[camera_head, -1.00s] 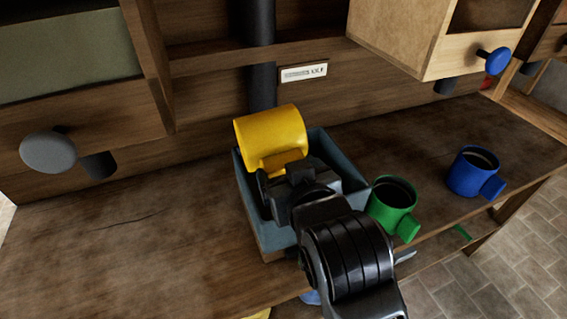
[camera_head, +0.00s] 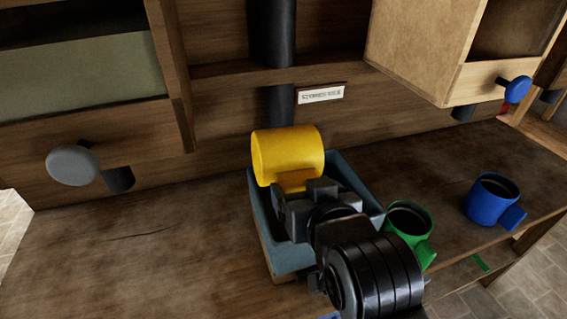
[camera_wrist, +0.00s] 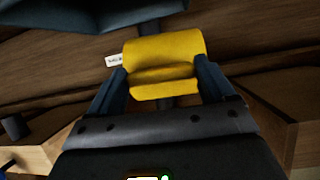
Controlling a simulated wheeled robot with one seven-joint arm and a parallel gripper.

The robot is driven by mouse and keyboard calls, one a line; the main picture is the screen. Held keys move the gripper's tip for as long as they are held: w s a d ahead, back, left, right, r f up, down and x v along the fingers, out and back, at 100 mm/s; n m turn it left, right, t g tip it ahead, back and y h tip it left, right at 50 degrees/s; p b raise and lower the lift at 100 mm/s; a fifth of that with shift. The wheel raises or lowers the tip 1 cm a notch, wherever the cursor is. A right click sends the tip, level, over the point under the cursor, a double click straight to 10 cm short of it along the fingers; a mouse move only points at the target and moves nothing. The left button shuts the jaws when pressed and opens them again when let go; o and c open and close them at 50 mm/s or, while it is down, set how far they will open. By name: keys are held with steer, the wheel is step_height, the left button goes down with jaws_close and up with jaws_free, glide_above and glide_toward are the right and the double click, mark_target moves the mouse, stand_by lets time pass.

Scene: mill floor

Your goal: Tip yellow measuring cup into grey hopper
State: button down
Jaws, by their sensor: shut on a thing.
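The yellow measuring cup (camera_head: 287,155) lies on its side in the air, above a blue-grey open box (camera_head: 262,225) on the bench. My gripper (camera_head: 300,188) is shut on its handle. In the wrist view the cup (camera_wrist: 165,62) shows between my two fingers (camera_wrist: 165,88); its mouth and contents cannot be seen. A wooden unit with a grey knob (camera_head: 73,165) stands at the left; which of these is the grey hopper is not clear. My arm hides part of the box.
A green cup (camera_head: 409,221) stands right of the box, close to my arm, and a blue cup (camera_head: 492,201) farther right. A wooden unit with a blue knob (camera_head: 516,90) is at upper right. A dark pipe (camera_head: 273,35) rises behind the yellow cup. The bench's left part is clear.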

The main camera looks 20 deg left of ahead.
steer(key=r+n+t+h, duration=0.1)
steer(key=n, duration=0.1)
steer(key=shift+r+n+h, duration=0.15)
steer(key=shift+n+h, duration=0.25)
steer(key=n+t, duration=0.1)
steer(key=n, duration=0.1)
steer(key=r+n+t+h, duration=0.1)
steer(key=shift+r+n+h, duration=0.15)
steer(key=shift+n+h, duration=0.15)
steer(key=shift+n, duration=0.1)
steer(key=n+t, duration=0.1)
steer(key=r+n, duration=0.1)
steer(key=n, duration=0.1)
steer(key=shift+t+h, duration=0.4)
steer(key=n, duration=0.1)
steer(key=r+n+t, duration=0.1)
steer(key=n, duration=0.1)
steer(key=n+t, duration=0.1)
steer(key=shift+r+n, duration=0.25)
steer(key=shift+n, duration=0.05)
steer(key=shift+r, duration=2)
